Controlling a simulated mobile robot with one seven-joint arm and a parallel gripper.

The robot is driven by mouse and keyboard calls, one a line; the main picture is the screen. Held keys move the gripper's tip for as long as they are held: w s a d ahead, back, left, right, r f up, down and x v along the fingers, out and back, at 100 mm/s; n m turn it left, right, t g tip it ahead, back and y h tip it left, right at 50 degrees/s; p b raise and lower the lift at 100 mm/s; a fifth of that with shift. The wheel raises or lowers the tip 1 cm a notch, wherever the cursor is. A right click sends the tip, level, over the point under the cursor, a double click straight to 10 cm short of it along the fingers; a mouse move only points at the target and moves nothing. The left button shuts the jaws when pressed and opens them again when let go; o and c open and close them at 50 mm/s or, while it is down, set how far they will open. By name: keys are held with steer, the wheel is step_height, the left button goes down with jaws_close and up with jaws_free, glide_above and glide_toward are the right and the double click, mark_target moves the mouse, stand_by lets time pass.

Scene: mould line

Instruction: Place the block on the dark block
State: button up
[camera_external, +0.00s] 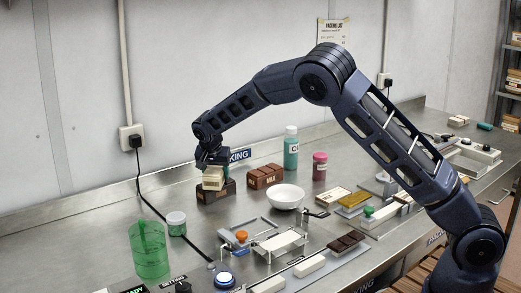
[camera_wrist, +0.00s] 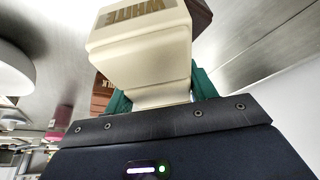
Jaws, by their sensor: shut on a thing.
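A cream block (camera_external: 213,178) with "WHITE" lettering is in my gripper (camera_external: 212,166). In the wrist view the cream block (camera_wrist: 140,55) sits between the green fingers of my gripper (camera_wrist: 160,95). The dark block (camera_external: 217,193) stands on the steel bench directly below the cream block. Its dark brown edge (camera_wrist: 201,12) shows past the cream block in the wrist view. The cream block overlaps the dark block's top in the external view; I cannot tell whether they touch.
A teal bottle (camera_external: 291,148) and a pink-red jar (camera_external: 319,166) stand behind.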

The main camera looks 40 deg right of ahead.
steer(key=o, duration=1.4)
